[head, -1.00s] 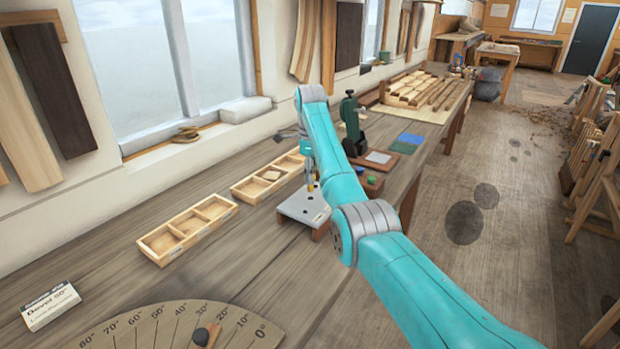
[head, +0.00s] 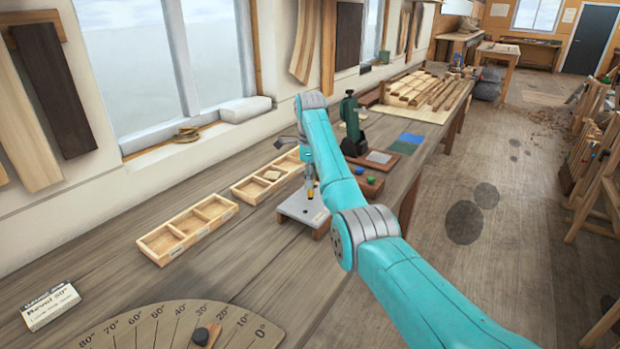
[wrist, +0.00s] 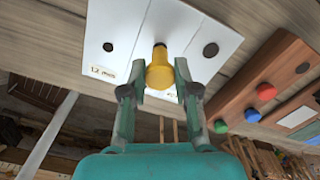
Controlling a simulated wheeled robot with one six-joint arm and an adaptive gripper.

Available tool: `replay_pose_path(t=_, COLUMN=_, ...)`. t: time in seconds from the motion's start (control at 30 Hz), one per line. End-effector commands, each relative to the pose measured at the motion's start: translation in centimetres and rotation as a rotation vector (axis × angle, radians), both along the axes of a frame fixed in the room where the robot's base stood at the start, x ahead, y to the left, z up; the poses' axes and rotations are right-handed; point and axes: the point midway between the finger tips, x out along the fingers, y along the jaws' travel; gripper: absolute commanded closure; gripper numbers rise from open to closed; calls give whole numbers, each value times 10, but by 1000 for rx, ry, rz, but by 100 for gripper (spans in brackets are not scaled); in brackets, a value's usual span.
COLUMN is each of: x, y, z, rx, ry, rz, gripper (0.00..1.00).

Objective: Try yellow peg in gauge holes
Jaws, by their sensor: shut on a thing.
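My gripper (wrist: 160,85) is shut on the yellow peg (wrist: 159,73), with one finger on each side of it. In the head view my gripper (head: 310,180) is over the pale gauge plate (head: 296,207), with a bit of yellow peg (head: 311,196) showing below it. In the wrist view the gauge plate (wrist: 128,25) shows a dark hole (wrist: 107,47) on the left and another (wrist: 210,50) on the right. The peg's narrower end meets the plate between them. Whether it is inside a hole is hidden. A "12 mm" label (wrist: 103,72) is near the left hole.
A wooden block (wrist: 262,88) holds red, green and blue pegs beside the plate. Two divided wooden trays (head: 187,228) (head: 270,178) lie toward the wall. A green machine (head: 352,125) stands beyond. A protractor board (head: 180,325) and a small card box (head: 50,305) lie in front.

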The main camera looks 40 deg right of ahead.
Motion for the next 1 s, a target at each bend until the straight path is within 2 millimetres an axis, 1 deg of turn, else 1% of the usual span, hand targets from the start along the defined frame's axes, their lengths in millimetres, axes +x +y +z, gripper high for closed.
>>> replay_pose_path(t=0.27, x=0, y=0, z=0, rx=0, ry=0, rz=0, gripper=87)
replay_pose_path(t=0.63, x=0, y=0, z=-8, rx=0, ry=0, rz=0, gripper=87)
replay_pose_path(t=1.0, x=0, y=0, z=-8, rx=0, ry=0, rz=0, gripper=87)
